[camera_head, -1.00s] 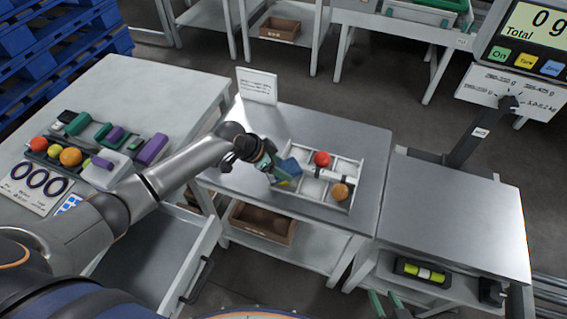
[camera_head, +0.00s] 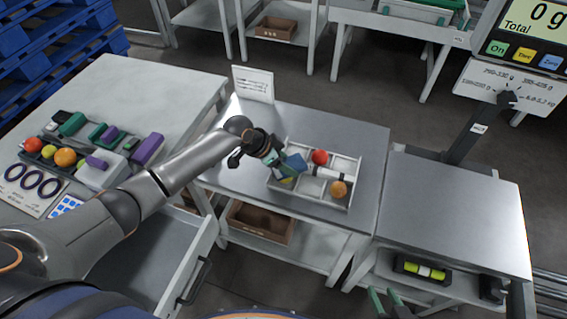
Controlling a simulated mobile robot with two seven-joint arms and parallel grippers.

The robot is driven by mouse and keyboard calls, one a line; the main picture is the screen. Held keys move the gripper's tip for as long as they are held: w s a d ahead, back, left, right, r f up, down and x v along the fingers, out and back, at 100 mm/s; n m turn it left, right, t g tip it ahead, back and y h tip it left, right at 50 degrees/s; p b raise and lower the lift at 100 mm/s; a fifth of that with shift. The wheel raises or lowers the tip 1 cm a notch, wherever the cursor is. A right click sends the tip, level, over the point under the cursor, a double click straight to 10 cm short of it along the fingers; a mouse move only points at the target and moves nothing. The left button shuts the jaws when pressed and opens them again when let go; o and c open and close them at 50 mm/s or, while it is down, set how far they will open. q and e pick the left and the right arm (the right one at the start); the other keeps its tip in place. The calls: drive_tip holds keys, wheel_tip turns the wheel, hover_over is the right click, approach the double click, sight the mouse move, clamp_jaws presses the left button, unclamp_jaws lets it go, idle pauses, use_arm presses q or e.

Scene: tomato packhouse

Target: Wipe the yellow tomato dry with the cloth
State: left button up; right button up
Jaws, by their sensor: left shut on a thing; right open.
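My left gripper (camera_head: 274,159) is shut on the blue cloth (camera_head: 294,162) above the left part of a white divided tray (camera_head: 325,201). A bit of yellow (camera_head: 287,180), which looks like the yellow tomato, shows just below the cloth in a left compartment. The cloth and gripper hide most of it, and I cannot tell whether the cloth touches it. My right gripper (camera_head: 385,302) is open and empty at the bottom edge, low in front of the tables.
A red tomato (camera_head: 319,157) and an orange tomato (camera_head: 338,189) lie in other compartments, with a white cylindrical thing (camera_head: 327,173) between them. A sign (camera_head: 253,84) stands behind the tray. The right table (camera_head: 455,215) is bare. An open drawer (camera_head: 190,262) juts out at left.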

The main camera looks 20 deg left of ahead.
use_arm(q)
drive_tip(key=shift+f, duration=0.1)
use_arm(e)
drive_tip(key=shift+s, duration=0.15)
use_arm(q)
drive_tip(key=shift+r+p, duration=0.45)
drive_tip(key=shift+r, duration=0.05)
drive_tip(key=shift+r+p, duration=0.35)
wheel_tip(320, 180, up, 3)
drive_tip(key=p, duration=0.2)
drive_tip(key=shift+p, duration=0.4)
wheel_tip(320, 180, up, 3)
drive_tip(key=p, duration=0.2)
drive_tip(key=shift+f+p, duration=0.1)
drive_tip(key=shift+p, duration=0.3)
drive_tip(key=shift+f, duration=0.1)
use_arm(e)
drive_tip(key=r, duration=0.4)
drive_tip(key=d+r, duration=0.1)
drive_tip(key=shift+s+r, duration=0.3)
drive_tip(key=shift+r, duration=0.1)
